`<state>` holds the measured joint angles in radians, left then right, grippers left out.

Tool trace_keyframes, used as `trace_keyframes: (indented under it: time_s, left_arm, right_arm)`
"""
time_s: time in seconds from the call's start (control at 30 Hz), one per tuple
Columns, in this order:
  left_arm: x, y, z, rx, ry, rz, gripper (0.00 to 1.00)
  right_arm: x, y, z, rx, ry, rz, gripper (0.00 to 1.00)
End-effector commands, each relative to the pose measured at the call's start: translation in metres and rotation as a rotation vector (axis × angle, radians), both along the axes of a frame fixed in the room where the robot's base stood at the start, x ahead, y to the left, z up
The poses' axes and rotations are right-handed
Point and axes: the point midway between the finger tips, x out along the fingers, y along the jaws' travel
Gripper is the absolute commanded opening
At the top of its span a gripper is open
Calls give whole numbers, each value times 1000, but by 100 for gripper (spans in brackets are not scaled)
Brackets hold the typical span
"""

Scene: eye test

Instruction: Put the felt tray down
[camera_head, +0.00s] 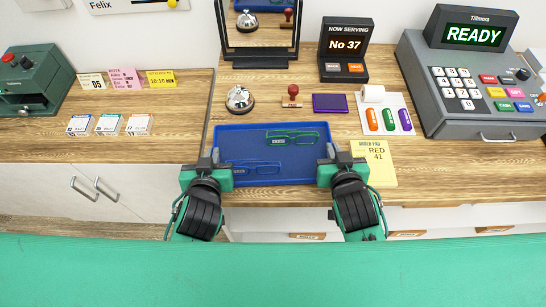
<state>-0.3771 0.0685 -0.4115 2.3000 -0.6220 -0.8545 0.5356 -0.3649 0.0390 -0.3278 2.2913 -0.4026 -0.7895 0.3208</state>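The blue felt tray (225,135) is at the front middle of the wooden counter. Green-framed glasses (291,138) lie toward its back right and blue-framed glasses (250,168) toward its front left, each with a small tag. My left gripper (209,160) is at the tray's left wall and my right gripper (334,154) at its right wall. Both look closed on the walls, though the fingers are small and partly hidden. The tray looks level. I cannot tell whether its underside touches the counter.
Behind the tray stand a bell (239,98), a stamp (292,96), a purple pad (330,103) and a mirror (259,41). A yellow order pad (376,172) lies close at the right. A till (475,85) stands further right. The counter's front edge is just before the tray.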

Motion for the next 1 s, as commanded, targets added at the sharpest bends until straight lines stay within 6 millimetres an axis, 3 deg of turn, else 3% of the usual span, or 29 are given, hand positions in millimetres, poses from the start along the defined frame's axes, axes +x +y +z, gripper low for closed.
trace_keyframes:
  time_s: [0.07,0.1,0.2,0.57,1.0]
  left_arm:
    - [0,1,-6,0,-1,1,0]
    - [0,0,-4,0,0,1,10]
    - [0,0,-3,0,0,1,26]
    - [-4,0,-2,0,1,0,26]
    - [-56,-3,19,0,2,0,26]
  right_arm:
    - [0,0,-6,0,-1,-1,0]
    - [0,0,-4,0,0,-1,10]
    - [0,0,-3,0,0,-1,26]
    - [0,0,-3,0,0,0,26]
    - [0,0,-4,0,0,0,26]
